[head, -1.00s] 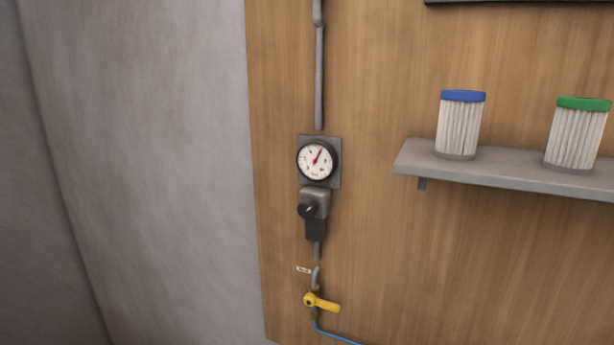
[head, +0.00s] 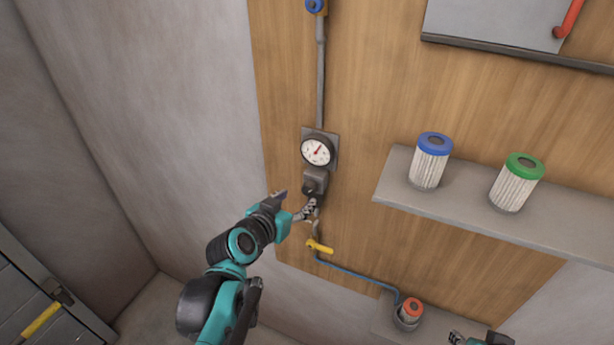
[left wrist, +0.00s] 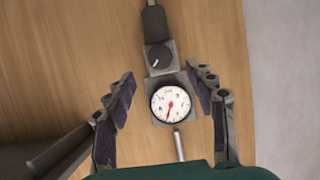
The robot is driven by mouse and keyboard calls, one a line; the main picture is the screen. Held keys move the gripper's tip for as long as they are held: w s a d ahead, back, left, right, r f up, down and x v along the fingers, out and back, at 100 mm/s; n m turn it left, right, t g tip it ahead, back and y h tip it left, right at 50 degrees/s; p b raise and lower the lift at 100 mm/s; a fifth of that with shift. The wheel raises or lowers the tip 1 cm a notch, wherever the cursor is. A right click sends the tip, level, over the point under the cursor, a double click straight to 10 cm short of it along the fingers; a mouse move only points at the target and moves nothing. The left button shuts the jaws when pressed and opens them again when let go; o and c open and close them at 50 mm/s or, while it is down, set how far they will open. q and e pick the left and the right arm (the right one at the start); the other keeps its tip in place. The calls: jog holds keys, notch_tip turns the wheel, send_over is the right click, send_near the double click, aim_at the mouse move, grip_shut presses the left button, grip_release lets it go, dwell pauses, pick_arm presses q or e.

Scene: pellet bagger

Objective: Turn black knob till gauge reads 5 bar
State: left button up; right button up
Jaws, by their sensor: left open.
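The black knob (head: 309,187) sits on a grey regulator body just below the round white gauge (head: 317,152) on the wood panel. The gauge's red needle points up and slightly right in the head view; its numbers are too small to read. My left gripper (head: 308,209) is at the regulator's lower part, just below the knob in that view. In the left wrist view the knob (left wrist: 159,57) and gauge (left wrist: 170,103) appear upside down between the spread, empty fingers of my left gripper (left wrist: 166,77). My right gripper (head: 478,340) barely shows at the bottom edge.
A yellow valve lever (head: 320,246) and blue hose (head: 358,271) lie below the regulator. A grey shelf (head: 390,178) to the right holds a blue-capped filter (head: 430,163) and a green-capped filter (head: 516,184). A grey wall (head: 160,120) stands left.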

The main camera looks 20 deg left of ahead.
aim_at(308, 192)
pick_arm(q)
jog(key=shift+b+x, duration=0.3)
jog(key=shift+x, duration=3.6)
jog(key=shift+c, duration=0.3)
jog(key=c, duration=1.1)
